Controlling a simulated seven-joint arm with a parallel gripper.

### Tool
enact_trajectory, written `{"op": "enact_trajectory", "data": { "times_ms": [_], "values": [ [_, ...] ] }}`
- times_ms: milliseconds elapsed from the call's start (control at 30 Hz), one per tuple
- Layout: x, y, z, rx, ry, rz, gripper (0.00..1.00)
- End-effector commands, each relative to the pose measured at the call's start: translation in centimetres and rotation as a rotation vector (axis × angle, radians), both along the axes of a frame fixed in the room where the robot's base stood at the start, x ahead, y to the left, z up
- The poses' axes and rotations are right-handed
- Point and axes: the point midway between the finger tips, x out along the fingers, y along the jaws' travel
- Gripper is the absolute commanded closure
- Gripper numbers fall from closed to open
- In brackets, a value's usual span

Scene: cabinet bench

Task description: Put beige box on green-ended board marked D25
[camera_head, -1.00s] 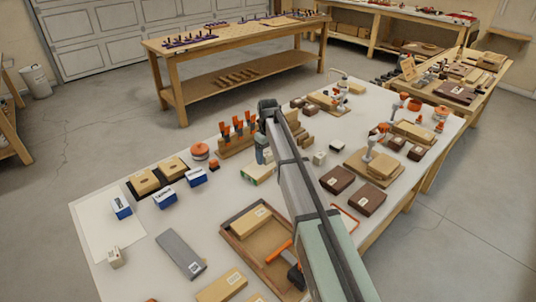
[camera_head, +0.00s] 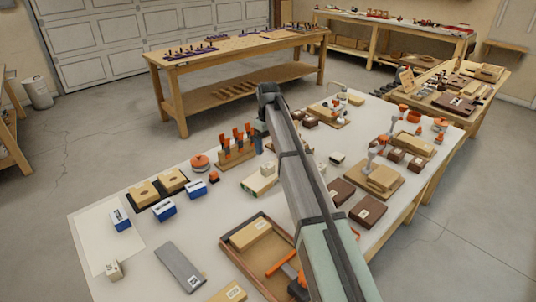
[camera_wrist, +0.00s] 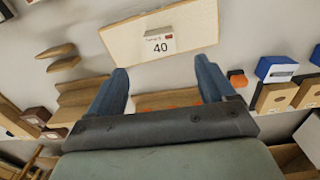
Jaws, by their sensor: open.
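My gripper (camera_wrist: 163,82) is open and empty, with its two blue-grey fingers apart in the wrist view. In the head view my gripper (camera_head: 260,148) is small and partly hidden, above the far side of the bench. A pale board (camera_wrist: 185,28) with a small white block (camera_wrist: 160,42) on it, labelled 40, lies beyond the fingertips. A pale board with a greenish edge (camera_head: 257,187) lies below my gripper in the head view. I cannot read D25 on it. Several beige boxes show; one labelled box (camera_head: 250,234) lies in the wooden tray (camera_head: 228,258). I cannot tell which is meant.
An orange-handled tool rack (camera_head: 237,152) stands behind the pale board. A grey board (camera_head: 180,266) lies in front. Brown boxes (camera_head: 367,211) are right of my arm.

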Motion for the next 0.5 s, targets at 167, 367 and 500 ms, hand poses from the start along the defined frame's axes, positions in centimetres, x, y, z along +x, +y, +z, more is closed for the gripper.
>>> {"op": "enact_trajectory", "data": {
  "times_ms": [167, 367, 500],
  "values": [
    [0.0, 0.0, 1.5, 0.0, 0.0, 0.0, 0.17],
    [0.0, 0.0, 1.8, -0.001, 0.001, 0.0, 0.17],
    [0.0, 0.0, 1.8, -0.001, 0.001, 0.0, 0.17]
  ]
}}
